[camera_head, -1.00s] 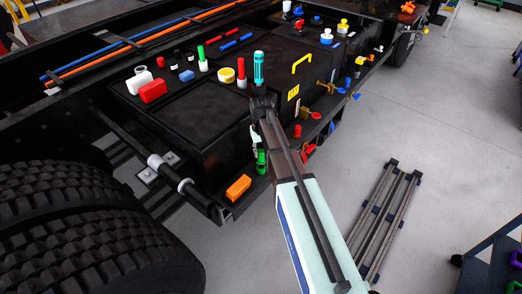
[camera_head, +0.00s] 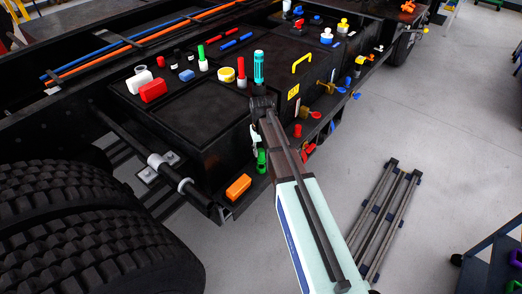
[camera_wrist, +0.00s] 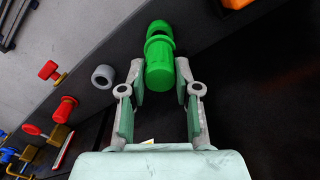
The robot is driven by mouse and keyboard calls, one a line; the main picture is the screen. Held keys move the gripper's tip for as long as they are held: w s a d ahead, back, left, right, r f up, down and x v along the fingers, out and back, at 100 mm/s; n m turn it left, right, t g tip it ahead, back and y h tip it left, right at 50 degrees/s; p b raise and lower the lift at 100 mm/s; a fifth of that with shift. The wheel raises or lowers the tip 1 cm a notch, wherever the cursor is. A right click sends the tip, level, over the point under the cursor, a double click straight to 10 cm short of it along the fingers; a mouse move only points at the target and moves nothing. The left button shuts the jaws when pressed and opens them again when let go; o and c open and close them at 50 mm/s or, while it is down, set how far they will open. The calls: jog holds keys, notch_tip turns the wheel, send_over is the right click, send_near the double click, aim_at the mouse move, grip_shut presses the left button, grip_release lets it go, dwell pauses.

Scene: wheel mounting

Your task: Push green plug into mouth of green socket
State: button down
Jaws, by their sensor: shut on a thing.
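In the head view, the green parts (camera_head: 262,161) show low beside my gripper (camera_head: 255,140), against the side of the black box; the arm partly hides the gripper.
An orange block (camera_head: 238,187) lies on the ledge to the left. Red parts and a grey ring (camera_wrist: 104,77) stand on the ledge to the left in the wrist view. The black box (camera_head: 190,110) carries several coloured caps and plugs. Open floor lies to the right.

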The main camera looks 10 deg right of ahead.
jog(key=shift+f, duration=0.5)
jog(key=shift+f+b, duration=0.35)
jog(key=shift+b, duration=0.05)
jog(key=shift+f+b, duration=0.35)
jog(key=shift+f, duration=0.55)
jog(key=c, duration=0.7)
grip_release()
jog(key=shift+c, duration=0.2)
notch_tip(320, 180, up, 12)
jog(key=shift+r, duration=0.1)
